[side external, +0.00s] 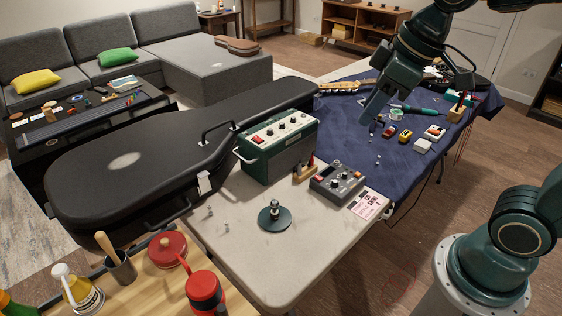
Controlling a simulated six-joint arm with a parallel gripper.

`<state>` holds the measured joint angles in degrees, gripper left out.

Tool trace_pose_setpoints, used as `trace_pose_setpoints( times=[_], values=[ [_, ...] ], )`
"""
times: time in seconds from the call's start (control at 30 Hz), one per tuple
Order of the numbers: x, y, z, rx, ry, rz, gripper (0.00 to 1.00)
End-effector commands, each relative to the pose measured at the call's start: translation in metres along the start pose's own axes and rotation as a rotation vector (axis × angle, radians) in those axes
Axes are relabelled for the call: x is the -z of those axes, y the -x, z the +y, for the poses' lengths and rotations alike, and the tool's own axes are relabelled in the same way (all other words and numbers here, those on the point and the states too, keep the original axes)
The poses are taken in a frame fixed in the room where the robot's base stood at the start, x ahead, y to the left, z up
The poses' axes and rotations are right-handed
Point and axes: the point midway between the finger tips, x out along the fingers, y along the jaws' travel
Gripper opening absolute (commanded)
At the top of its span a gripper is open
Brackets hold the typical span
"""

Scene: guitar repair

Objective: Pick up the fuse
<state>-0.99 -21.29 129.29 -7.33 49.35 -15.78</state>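My gripper (374,112) hangs over the blue cloth (350,144) at the upper right, pointing down. From this side its fingers overlap into one dark green shape, so I cannot tell whether they are open or shut. No object shows clearly at its tips. I cannot surely make out the fuse. Small pale pieces (378,158) lie on the blue cloth below my gripper, and small metallic pieces (210,211) stand on the pale table (245,255) at the left. All are too small to identify. My gripper is apart from all of them.
A green amplifier box (278,145), a grey pedal (337,183) and a round dark stand (275,217) occupy the table. Coloured pedals (405,136), a guitar neck (345,87) and a tool block (460,108) lie on the cloth. A black guitar case (130,165) borders the left.

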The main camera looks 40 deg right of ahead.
Motion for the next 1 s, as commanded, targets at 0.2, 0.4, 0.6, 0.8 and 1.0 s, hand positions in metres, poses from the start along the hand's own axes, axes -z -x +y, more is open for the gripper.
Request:
trace_pose_setpoints(
  times=[0.2, 0.4, 0.6, 0.8, 1.0],
  values=[
    [0.041, -0.027, 0.004, 0.058, 0.16, -0.028, 0.35],
    [0.074, -0.057, 0.006, 0.116, 0.305, -0.043, 0.35],
    [0.103, -0.093, 0.005, 0.177, 0.448, -0.049, 0.35],
    [0.128, -0.135, 0.004, 0.242, 0.586, -0.051, 0.35],
    [0.146, -0.181, 0.0, 0.309, 0.722, -0.042, 0.35]
  ],
)
